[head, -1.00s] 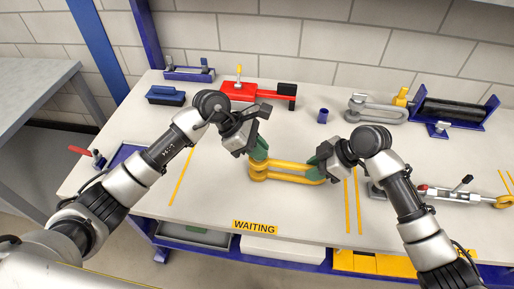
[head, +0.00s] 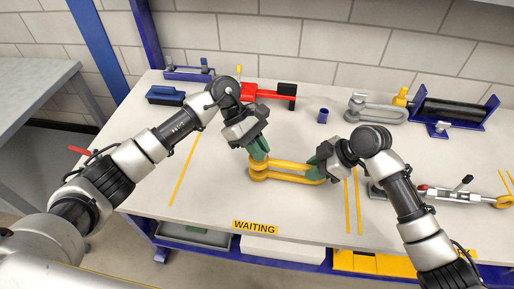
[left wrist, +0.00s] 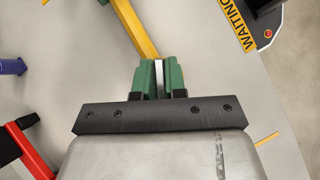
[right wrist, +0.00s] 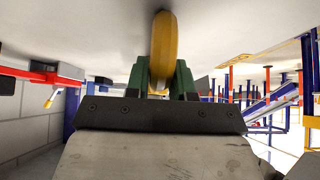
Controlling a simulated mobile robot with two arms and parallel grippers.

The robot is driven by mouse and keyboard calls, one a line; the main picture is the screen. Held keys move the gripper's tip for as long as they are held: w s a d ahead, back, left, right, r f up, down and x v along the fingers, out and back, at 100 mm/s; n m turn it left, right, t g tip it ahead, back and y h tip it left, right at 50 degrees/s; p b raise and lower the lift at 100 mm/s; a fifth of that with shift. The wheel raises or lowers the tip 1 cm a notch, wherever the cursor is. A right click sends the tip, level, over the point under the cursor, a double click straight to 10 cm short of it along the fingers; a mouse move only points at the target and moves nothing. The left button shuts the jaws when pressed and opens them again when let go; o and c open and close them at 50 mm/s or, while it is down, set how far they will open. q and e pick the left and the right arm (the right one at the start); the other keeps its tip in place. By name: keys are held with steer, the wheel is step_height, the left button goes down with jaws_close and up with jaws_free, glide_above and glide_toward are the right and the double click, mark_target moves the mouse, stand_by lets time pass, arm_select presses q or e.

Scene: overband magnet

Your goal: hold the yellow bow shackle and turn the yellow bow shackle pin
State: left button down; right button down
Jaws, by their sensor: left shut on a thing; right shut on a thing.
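The yellow bow shackle (head: 292,178) lies just over or on the light bench top, its bow end to the right. My right gripper (head: 320,168) is shut on the rounded bow; the right wrist view shows the yellow bow (right wrist: 162,40) between its green fingers. My left gripper (head: 259,150) points down at the shackle's left end and is shut on the yellow bow shackle pin. The fingers hide most of the pin in the head view. In the left wrist view a thin pale strip shows between the green fingers (left wrist: 159,70), beside a yellow shackle limb (left wrist: 133,28).
A "WAITING" label (head: 255,226) is on the bench's front edge. Behind stand a red clamp fixture (head: 268,93), a small blue cup (head: 323,116) and a grey shackle (head: 378,112). A turnbuckle (head: 445,193) lies to the right. The bench left of the shackle is mostly clear.

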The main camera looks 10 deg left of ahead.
arm_select(q)
steer(key=shift+m, duration=0.3)
steer(key=shift+m+g+y, duration=0.6)
steer(key=shift+m+g, duration=0.2)
steer(key=shift+m, duration=0.5)
steer(key=shift+m+g+y, duration=0.5)
steer(key=shift+m, duration=0.6)
steer(key=c, duration=1.1)
jaws_free()
steer(key=w+a+r, duration=0.2)
steer(key=w+r, duration=0.1)
steer(key=r, duration=0.5)
steer(key=w+a+r, duration=0.2)
steer(key=w+r, duration=0.1)
steer(key=r, duration=0.6)
steer(key=shift+w+a, duration=0.15)
steer(key=shift+a, duration=0.15)
